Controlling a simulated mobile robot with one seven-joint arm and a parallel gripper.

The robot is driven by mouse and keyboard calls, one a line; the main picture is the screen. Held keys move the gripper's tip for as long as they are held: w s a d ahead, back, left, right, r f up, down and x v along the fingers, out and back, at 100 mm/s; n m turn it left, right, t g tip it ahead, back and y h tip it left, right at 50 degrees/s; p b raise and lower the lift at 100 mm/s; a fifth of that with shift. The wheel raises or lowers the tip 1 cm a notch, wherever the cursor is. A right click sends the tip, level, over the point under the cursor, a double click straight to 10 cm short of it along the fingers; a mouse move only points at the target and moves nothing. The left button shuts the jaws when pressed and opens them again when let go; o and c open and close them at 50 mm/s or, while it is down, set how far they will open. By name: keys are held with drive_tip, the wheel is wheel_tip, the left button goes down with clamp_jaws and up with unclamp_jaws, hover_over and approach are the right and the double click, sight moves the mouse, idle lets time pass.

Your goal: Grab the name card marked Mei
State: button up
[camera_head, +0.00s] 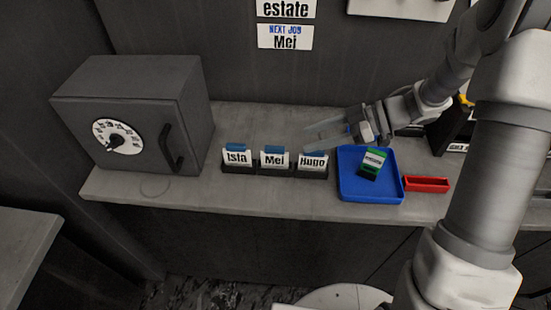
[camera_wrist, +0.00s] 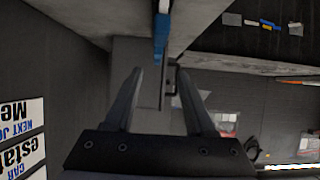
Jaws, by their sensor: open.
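The name card marked Mei (camera_head: 275,160) stands upright in a dark holder on the counter, between the Isla card (camera_head: 237,158) and the Hugo card (camera_head: 312,162). Each card has a blue top edge. My gripper (camera_head: 314,136) is open and points left, above and behind the Hugo card, apart from the Mei card. In the wrist view my gripper (camera_wrist: 160,74) shows both fingers spread. A blue and white strip (camera_wrist: 161,35) appears edge-on just beyond the tips; I cannot tell which card it belongs to.
A grey safe (camera_head: 135,85) with a dial stands at left. A blue tray (camera_head: 350,187) holding a green-and-white item (camera_head: 373,161) and a red holder (camera_head: 427,185) sit at right. A wall sign (camera_head: 285,37) reads "Next job Mei". The counter between safe and cards is clear.

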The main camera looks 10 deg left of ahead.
sight(277, 147)
drive_tip(key=b+x, duration=0.1)
drive_tip(key=x, duration=0.9)
drive_tip(key=shift+w+a+f, duration=0.1)
drive_tip(key=shift+a+f, duration=0.1)
drive_tip(key=shift+a, duration=0.2)
clamp_jaws()
